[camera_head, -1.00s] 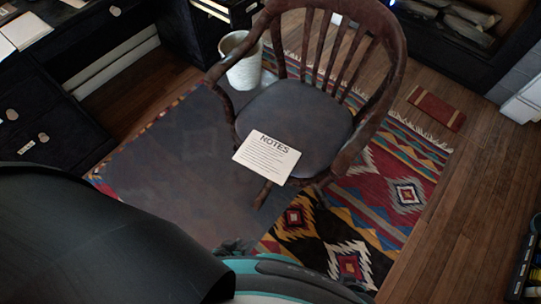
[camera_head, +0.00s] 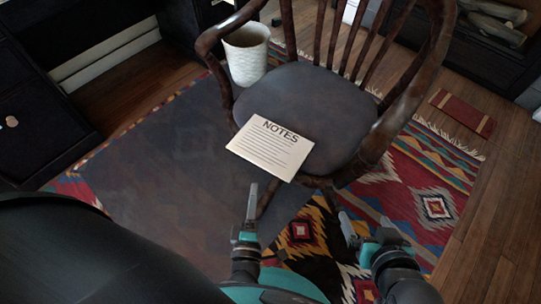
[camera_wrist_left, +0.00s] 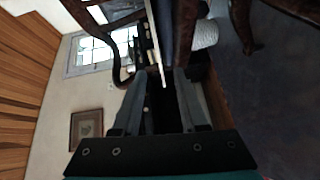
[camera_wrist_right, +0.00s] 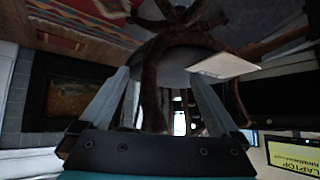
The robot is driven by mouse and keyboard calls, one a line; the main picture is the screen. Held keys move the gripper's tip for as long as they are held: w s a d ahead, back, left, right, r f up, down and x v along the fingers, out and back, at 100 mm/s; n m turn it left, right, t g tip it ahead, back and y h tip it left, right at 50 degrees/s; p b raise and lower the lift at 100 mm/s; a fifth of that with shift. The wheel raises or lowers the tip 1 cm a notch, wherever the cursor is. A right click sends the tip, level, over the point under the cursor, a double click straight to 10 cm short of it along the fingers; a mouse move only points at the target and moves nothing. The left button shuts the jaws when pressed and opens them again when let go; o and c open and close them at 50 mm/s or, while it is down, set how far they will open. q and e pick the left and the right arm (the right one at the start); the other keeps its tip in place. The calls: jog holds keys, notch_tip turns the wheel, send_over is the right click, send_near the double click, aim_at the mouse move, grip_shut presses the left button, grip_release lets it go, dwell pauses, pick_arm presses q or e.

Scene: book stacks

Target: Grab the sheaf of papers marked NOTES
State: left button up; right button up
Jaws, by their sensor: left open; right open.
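The cream sheaf of papers marked NOTES (camera_head: 270,147) lies flat on the dark seat of the wooden chair (camera_head: 325,105), at its front left edge. In the right wrist view the sheaf (camera_wrist_right: 222,66) shows beyond the right-hand finger, apart from it. In the left wrist view a thin pale edge, probably the sheaf (camera_wrist_left: 158,48), shows between and beyond the fingers. My left gripper (camera_head: 252,205) is open and empty, in front of and below the sheaf in the head view. My right gripper (camera_head: 358,235) is open and empty, farther right, in front of the chair.
A white textured bin (camera_head: 246,56) stands behind the chair's left side. The chair's curved arm (camera_head: 385,125) rises right of the sheaf. A patterned rug (camera_head: 400,190) lies under the chair. Dark drawers (camera_head: 40,125) stand left.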

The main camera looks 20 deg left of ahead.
pick_arm(q)
jog(key=n+y, duration=0.1)
jog(key=n, duration=0.1)
jog(key=b, duration=0.3)
send_near(251, 147)
jog(key=d+x, duration=0.1)
jog(key=x, duration=0.4)
jog(key=shift+w+a+f+b, duration=0.15)
jog(key=shift+w+a+b, duration=0.1)
jog(key=shift+w+a, duration=0.25)
jog(key=shift+w+a+f+b, duration=0.15)
jog(key=shift+w+a+b, duration=0.15)
jog(key=shift+w, duration=0.35)
jog(key=shift+b+x, duration=0.3)
jog(key=shift+x, duration=0.95)
pick_arm(e)
jog(key=a+r+t+y, duration=0.3)
jog(key=a+r+t, duration=0.1)
jog(key=t, duration=0.3)
jog(key=shift+a+r+m, duration=0.3)
jog(key=shift+a+m, duration=0.1)
jog(key=shift+a, duration=0.4)
pick_arm(q)
jog(key=shift+r, duration=0.1)
jog(key=shift+c, duration=0.3)
grip_shut()
